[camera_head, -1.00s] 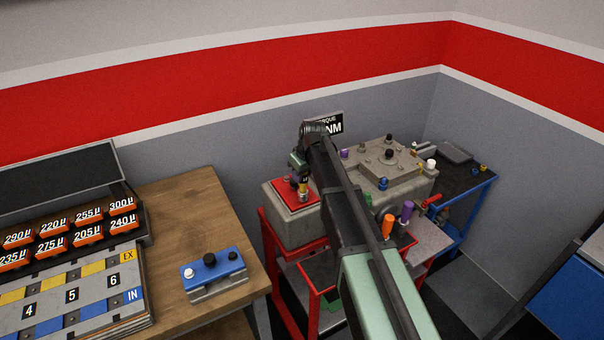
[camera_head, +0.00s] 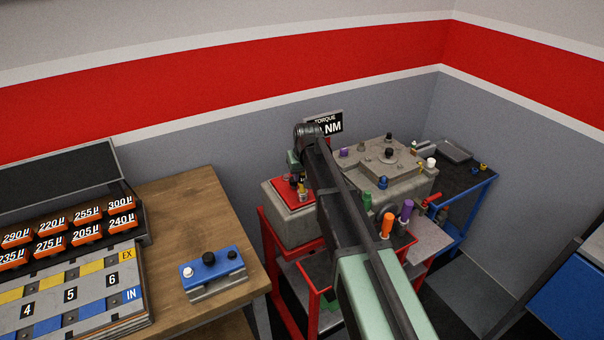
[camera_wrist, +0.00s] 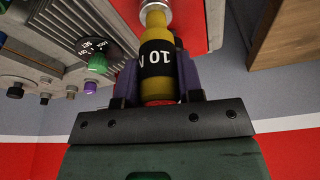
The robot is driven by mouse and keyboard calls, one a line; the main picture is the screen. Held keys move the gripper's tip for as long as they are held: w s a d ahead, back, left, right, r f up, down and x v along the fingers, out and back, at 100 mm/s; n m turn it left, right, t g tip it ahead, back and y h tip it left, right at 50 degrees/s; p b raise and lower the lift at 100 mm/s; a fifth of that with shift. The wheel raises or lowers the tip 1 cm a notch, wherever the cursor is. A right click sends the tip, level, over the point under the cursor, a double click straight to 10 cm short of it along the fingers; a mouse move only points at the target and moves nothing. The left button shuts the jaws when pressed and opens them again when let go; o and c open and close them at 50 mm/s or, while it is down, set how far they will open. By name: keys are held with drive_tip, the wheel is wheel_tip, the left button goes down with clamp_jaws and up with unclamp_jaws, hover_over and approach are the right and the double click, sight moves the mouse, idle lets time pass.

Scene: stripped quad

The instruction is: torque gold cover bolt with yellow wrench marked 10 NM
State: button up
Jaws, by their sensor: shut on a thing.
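My gripper (camera_wrist: 156,78) is shut on the yellow wrench (camera_wrist: 157,28) in the wrist view. The wrench has a black band whose white marking shows as "10" and part of an N, upside down here. A silver socket end (camera_wrist: 156,6) shows at the top edge, in front of a red surface; whether it touches anything is cut off. In the head view my gripper (camera_head: 293,178) is over the red-topped grey block, with a small bit of yellow beside it. Small gold pieces (camera_head: 484,167) stand on the blue cart; I cannot tell which is the cover bolt.
The red-topped block (camera_head: 292,222) sits on a red cart. Right of it is a grey cover (camera_head: 378,161) with several coloured knobs. Orange (camera_head: 388,224) and purple (camera_head: 406,211) handles stand close to my arm. A sign (camera_head: 327,124) stands behind. A wooden bench (camera_head: 190,213) is left.

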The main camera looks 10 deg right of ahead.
drive_tip(key=shift+m+h, duration=0.6)
drive_tip(key=shift+m, duration=1.6)
drive_tip(key=n+y, duration=0.1)
drive_tip(key=n, duration=0.3)
drive_tip(key=shift+n, duration=0.3)
drive_tip(key=n, duration=0.2)
drive_tip(key=n+y, duration=0.1)
drive_tip(key=n, duration=0.1)
drive_tip(key=shift+a+n+y, duration=0.1)
drive_tip(key=shift+n+y, duration=0.2)
drive_tip(key=shift+m+h, duration=0.5)
drive_tip(key=shift+m, duration=1.4)
drive_tip(key=shift+r+p, duration=2.1)
